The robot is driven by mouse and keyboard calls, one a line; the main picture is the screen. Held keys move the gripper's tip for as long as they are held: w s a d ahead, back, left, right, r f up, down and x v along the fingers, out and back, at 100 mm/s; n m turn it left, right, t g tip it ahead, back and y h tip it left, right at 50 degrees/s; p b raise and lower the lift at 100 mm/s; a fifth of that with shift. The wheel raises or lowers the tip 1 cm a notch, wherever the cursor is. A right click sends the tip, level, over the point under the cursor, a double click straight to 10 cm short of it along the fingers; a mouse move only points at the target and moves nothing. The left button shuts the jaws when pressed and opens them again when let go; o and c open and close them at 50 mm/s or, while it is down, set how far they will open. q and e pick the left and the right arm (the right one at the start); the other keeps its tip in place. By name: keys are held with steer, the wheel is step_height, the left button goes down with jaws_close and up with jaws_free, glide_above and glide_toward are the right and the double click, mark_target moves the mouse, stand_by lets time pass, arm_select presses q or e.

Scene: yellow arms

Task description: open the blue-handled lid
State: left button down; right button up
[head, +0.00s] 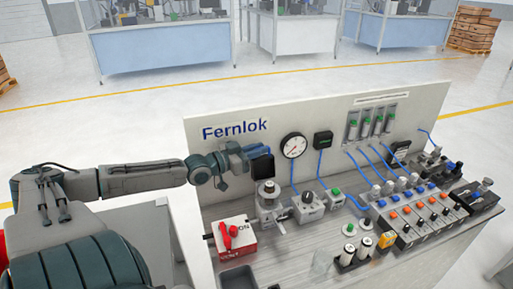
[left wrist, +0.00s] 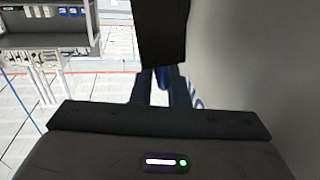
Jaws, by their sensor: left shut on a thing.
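A dark square plate, which looks like the lid (head: 262,170), is at the left part of the panel, below and right of the word Fernlok. A bit of blue, likely its handle, shows at its upper left. My left gripper (head: 243,156) reaches in from the left and is shut on the blue handle. In the left wrist view a dark block, likely the lid (left wrist: 162,30), stands ahead of the fingers, and a little blue (left wrist: 162,78) shows between them. The fingers hide most of the handle, and the lid's hinge cannot be made out. My right gripper is not in view.
Below the lid stand a grey filter unit (head: 268,203) and a red-and-white switch box (head: 232,238). A gauge (head: 293,145) is on the upright panel (head: 235,118) to the right. Blue hoses, valves and knobs crowd the bench further right.

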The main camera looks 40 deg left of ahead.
arm_select(q)
steer(key=shift+s+d+r+m+p, duration=0.35)
steer(key=shift+d+m+p, duration=0.15)
steer(key=shift+p, duration=0.3)
steer(key=shift+d+f+m, duration=0.15)
steer(key=shift+d+m, duration=0.15)
steer(key=shift+m, duration=0.1)
steer(key=shift+s, duration=0.1)
steer(key=c, duration=1.4)
jaws_free()
steer(key=shift+c, duration=0.2)
steer(key=shift+p, duration=0.35)
